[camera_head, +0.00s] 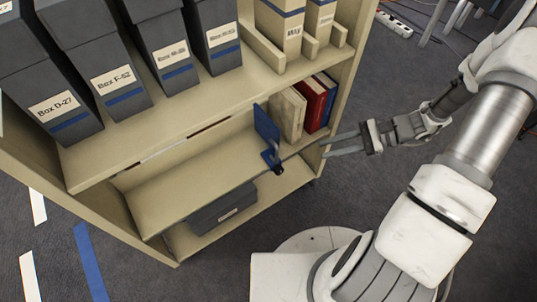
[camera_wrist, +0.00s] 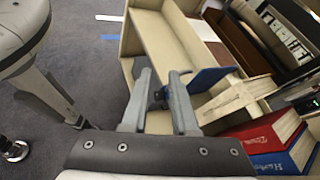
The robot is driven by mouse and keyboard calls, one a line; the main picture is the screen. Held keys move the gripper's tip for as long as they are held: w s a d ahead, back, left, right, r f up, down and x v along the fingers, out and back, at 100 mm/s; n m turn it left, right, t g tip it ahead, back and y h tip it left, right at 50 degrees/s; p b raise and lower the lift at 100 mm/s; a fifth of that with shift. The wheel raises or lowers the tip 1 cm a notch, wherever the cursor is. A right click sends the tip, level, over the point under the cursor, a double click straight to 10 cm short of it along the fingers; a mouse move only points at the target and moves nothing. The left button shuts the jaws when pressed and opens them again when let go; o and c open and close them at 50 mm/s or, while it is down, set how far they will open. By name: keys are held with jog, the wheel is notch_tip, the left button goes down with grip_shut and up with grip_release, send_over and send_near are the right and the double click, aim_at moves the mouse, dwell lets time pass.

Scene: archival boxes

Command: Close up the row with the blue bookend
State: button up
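The blue bookend (camera_head: 266,129) stands upright on the middle shelf, with a small dark piece at its foot by the shelf's front edge. It also shows in the wrist view (camera_wrist: 210,79), just beyond my fingers. To its right stand a cream book (camera_head: 288,114), a red book (camera_head: 313,103) and a blue book (camera_head: 329,92). The bookend is close to the cream book; I cannot tell if they touch. My gripper (camera_head: 324,146) is in front of the shelf, right of the bookend. Its fingers (camera_wrist: 159,74) are apart, and the dark piece appears between them in the wrist view.
Several dark labelled boxes (camera_head: 120,88) and cream files (camera_head: 280,35) fill the upper shelf. The middle shelf (camera_head: 175,190) is bare left of the bookend. A dark box (camera_head: 223,208) lies on the lowest shelf. The upper shelf overhangs the books.

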notch_tip(320, 180, down, 15)
jog(key=w+m+t+y+b, duration=0.1)
jog(key=m+t+y+b, duration=0.25)
jog(key=m+t, duration=0.4)
jog(key=b, duration=0.4)
send_near(268, 161)
jog(key=shift+m, duration=0.35)
jog(key=w+a+r, duration=0.1)
jog(key=a, duration=0.2)
jog(key=w+a+r, duration=0.1)
jog(key=a+r, duration=0.1)
jog(key=a, duration=0.1)
jog(key=w+a+r, duration=0.2)
jog(key=a, duration=0.1)
jog(key=shift+w+a, duration=0.1)
jog(key=shift+a, duration=0.1)
grip_shut()
jog(key=shift+d, duration=0.1)
